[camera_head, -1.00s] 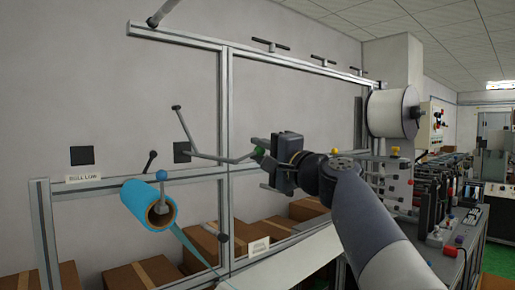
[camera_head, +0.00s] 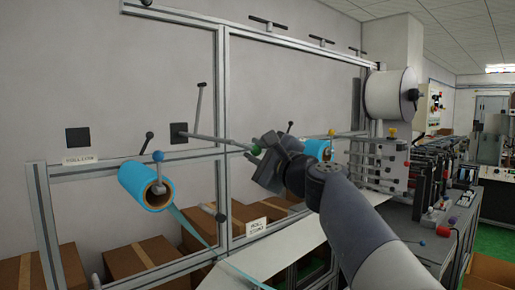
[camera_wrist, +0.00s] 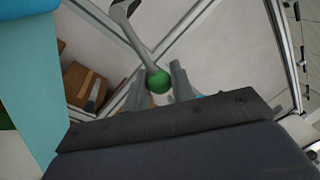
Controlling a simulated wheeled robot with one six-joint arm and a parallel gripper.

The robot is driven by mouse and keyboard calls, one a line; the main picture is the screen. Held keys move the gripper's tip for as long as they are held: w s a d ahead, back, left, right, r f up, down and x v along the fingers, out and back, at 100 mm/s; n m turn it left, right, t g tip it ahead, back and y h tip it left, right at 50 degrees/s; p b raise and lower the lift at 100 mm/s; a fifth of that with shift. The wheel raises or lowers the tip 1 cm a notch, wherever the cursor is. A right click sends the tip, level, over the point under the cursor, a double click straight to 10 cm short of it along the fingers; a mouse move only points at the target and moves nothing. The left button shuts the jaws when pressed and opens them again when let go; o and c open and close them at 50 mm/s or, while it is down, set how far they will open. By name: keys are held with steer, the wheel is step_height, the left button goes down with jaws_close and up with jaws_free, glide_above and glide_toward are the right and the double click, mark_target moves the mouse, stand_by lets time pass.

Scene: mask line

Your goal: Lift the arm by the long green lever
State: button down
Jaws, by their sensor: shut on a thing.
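The long green lever is a grey bent bar (camera_head: 212,140) with a round green knob (camera_head: 255,150) at its right end. It runs left to the frame, near a dark square plate. A thin grey rod (camera_head: 198,108) with a dark tip stands up from its left part. My gripper (camera_head: 260,153) is at the knob, shut on it. In the wrist view the green knob (camera_wrist: 158,82) sits between the two grey fingers of my gripper (camera_wrist: 160,88), and the bar runs up and away from it.
A blue roll (camera_head: 138,187) hangs on the frame at left, and another blue roll (camera_head: 316,149) shows behind my gripper. A white web (camera_head: 270,252) slopes below. Cardboard boxes (camera_head: 145,262) stand behind the frame. A machine (camera_head: 400,165) with levers and a white reel (camera_head: 390,95) is at right.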

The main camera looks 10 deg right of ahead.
steer(key=shift+f, duration=0.15)
steer(key=c, duration=1.3)
jaws_free()
steer(key=shift+o, duration=0.2)
steer(key=b+v, duration=0.3)
steer(key=v, duration=0.7)
steer(key=shift+s+d, duration=0.15)
steer(key=shift+s, duration=0.25)
steer(key=p+x, duration=0.3)
steer(key=x, duration=0.8)
